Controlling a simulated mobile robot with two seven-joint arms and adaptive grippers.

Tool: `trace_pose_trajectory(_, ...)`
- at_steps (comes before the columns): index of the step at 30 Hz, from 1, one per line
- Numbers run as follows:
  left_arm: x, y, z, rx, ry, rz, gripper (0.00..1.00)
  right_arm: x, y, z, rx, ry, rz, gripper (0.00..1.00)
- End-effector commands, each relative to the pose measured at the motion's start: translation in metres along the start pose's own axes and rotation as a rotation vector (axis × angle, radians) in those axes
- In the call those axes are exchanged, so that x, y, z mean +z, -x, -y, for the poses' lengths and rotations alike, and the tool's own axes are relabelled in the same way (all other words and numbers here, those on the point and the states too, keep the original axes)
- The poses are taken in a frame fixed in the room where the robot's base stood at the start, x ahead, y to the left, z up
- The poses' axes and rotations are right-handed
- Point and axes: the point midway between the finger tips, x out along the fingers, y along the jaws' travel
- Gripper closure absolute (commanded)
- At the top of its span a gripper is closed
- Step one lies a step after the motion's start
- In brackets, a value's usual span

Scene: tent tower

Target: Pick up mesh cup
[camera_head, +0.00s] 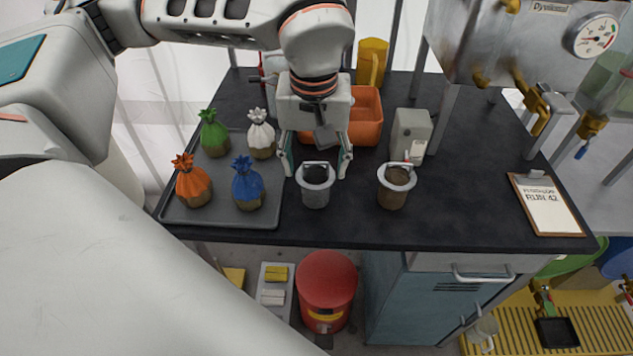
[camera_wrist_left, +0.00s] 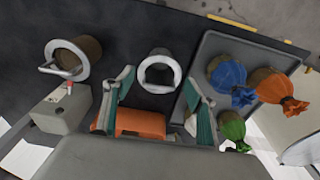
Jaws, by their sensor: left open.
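A grey cup (camera_head: 316,190) with a pale rim and a wire handle stands upright near the front edge of the black worktop. A similar cup with a brown body (camera_head: 393,195) stands to its right. The mesh weave is too small to make out on either. My left gripper (camera_head: 317,171) points down, open and empty, at the grey cup's far side, one finger to each side of it. In the left wrist view the grey cup (camera_wrist_left: 159,84) shows between the open fingers, and the brown cup (camera_wrist_left: 85,62) lies outside them. My right gripper is not in view.
A grey tray (camera_head: 220,217) with several tied sacks sits left of the grey cup. An orange bin (camera_head: 368,121) and a grey box (camera_head: 408,132) stand behind. A clipboard (camera_head: 546,205) lies at the right. The worktop between brown cup and clipboard is clear.

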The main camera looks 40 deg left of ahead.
Motion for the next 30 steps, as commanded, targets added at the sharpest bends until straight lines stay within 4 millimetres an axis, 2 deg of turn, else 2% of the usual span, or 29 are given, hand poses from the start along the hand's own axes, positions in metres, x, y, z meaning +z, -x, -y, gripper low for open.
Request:
trace_pose_trajectory(13, -0.003, -0.057, 0.0, -0.001, -0.001, 0.005, 0.44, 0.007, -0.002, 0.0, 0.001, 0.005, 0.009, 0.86)
trace_pose_trajectory(17, -0.003, -0.064, -0.001, 0.001, 0.0, 0.003, 0.44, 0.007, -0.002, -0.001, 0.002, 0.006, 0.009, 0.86)
trace_pose_trajectory(23, -0.004, -0.065, -0.001, 0.002, 0.0, 0.002, 0.44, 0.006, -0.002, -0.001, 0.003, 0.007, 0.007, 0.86)
trace_pose_trajectory(24, -0.004, -0.065, -0.001, 0.002, 0.0, 0.002, 0.46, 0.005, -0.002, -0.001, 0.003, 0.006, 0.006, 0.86)
trace_pose_trajectory(27, -0.004, -0.065, -0.001, 0.002, 0.0, 0.002, 0.72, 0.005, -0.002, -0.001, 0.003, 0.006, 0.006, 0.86)
trace_pose_trajectory(30, -0.004, -0.065, -0.001, 0.002, 0.0, 0.002, 0.75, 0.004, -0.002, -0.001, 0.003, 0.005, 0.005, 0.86)
